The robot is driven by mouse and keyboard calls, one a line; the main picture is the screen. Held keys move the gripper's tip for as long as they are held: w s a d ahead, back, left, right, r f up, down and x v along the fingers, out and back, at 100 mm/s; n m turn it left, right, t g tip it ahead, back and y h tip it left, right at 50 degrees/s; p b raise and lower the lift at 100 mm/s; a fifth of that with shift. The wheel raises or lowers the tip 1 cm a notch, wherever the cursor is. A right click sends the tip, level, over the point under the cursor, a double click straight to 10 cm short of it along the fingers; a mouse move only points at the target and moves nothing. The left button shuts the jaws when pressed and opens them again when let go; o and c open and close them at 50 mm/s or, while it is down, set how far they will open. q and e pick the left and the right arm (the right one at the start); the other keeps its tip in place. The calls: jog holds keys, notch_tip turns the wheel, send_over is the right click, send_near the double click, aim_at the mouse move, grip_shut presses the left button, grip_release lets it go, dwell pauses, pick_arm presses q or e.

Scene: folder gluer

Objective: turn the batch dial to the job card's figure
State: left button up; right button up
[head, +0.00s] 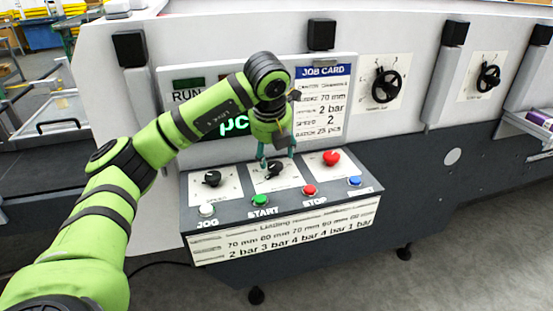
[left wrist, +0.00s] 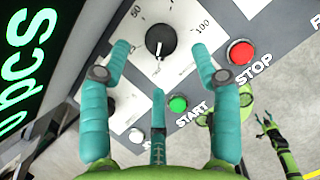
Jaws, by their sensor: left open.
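The batch dial (head: 274,170) is a black knob on a white plate in the middle of the sloped panel. In the left wrist view the dial (left wrist: 161,41) has marks 50 and 100 above it, and its white pointer line faces down the picture. My left gripper (head: 276,155) is over the dial, its teal fingers open and on either side of the knob; they look apart from it. The job card (head: 322,99) above reads batch 25 pcs. My right gripper (left wrist: 265,127) seems to show small at the lower right of the wrist view.
Near the dial are a speed knob (head: 212,178), a red knob (head: 331,157), and the green START (head: 260,200) and red STOP (head: 309,190) buttons. A green pcs display (head: 234,126) is partly hidden by my left arm. Two handwheels sit further right.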

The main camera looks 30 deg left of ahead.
aim_at(275, 165)
pick_arm(q)
jog(key=shift+p+x, duration=0.65)
jog(key=shift+x, duration=2.05)
jog(key=c, duration=1.2)
